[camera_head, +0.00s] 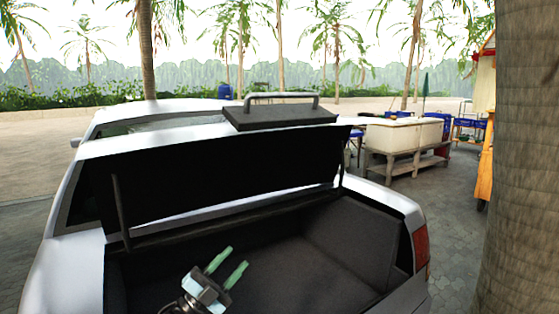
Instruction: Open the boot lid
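The white car's boot lid (210,178) stands raised, its dark inner side facing me. A grey bar handle on a dark plate (280,116) shows at the lid's upper edge. The boot (330,250) below is open, with a dark, empty-looking inside. My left gripper (234,262) is in front of the boot opening, low in the picture. Its two green fingers are spread apart with nothing between them. It is clear of the lid and the handle in the picture. My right gripper is not in view.
A thick trunk (525,160) stands close on the right. A white counter on a wooden frame (405,140) stands behind the car to the right. Paved ground (455,240) lies open between the car and the trunk. Palms and a hedge line the back.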

